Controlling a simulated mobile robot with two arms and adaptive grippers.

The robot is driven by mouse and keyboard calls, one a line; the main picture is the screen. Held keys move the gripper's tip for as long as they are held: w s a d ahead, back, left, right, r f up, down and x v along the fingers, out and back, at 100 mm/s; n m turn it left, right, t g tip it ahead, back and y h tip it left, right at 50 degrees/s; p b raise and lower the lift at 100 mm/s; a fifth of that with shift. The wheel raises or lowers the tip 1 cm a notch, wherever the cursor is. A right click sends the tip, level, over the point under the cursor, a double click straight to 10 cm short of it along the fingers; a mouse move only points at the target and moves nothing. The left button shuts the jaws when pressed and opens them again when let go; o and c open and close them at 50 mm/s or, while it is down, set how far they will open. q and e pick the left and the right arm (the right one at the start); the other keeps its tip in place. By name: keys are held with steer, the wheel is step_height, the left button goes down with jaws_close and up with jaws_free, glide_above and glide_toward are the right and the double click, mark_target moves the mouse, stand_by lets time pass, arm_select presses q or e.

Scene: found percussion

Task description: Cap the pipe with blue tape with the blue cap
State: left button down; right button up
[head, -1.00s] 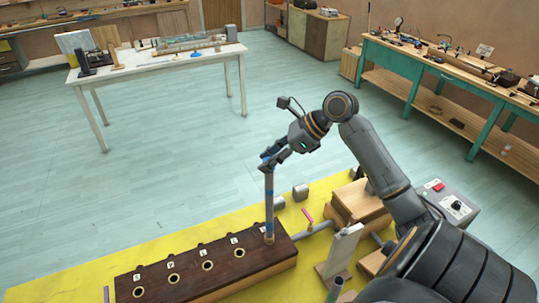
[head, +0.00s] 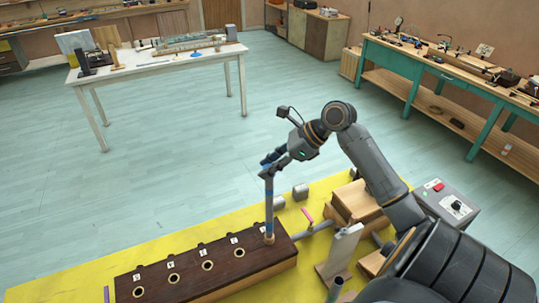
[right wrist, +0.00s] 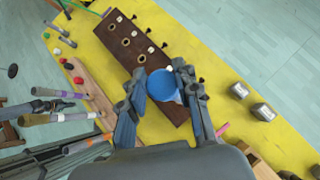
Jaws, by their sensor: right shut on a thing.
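A pipe (head: 269,211) with a blue band stands upright in the end hole of the dark wooden block (head: 205,284). My right gripper (head: 270,168) is at the pipe's top. In the right wrist view, the round blue cap (right wrist: 162,85) sits between the two fingers of my right gripper (right wrist: 163,98), which is shut on it. The cap hides the pipe's top in that view, so I cannot tell how far it is seated. My left gripper is not in view.
The block's other holes are empty. On the yellow surface (head: 65,264) a wooden rack (right wrist: 86,92) holds coloured caps, with several taped pipes (right wrist: 60,117) nearby. A control box (head: 446,205) and metal blocks (head: 300,191) stand toward the right.

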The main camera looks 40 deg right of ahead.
steer(key=shift+f, duration=0.45)
steer(key=o, duration=0.8)
steer(key=shift+o, duration=0.2)
steer(key=v, duration=1.2)
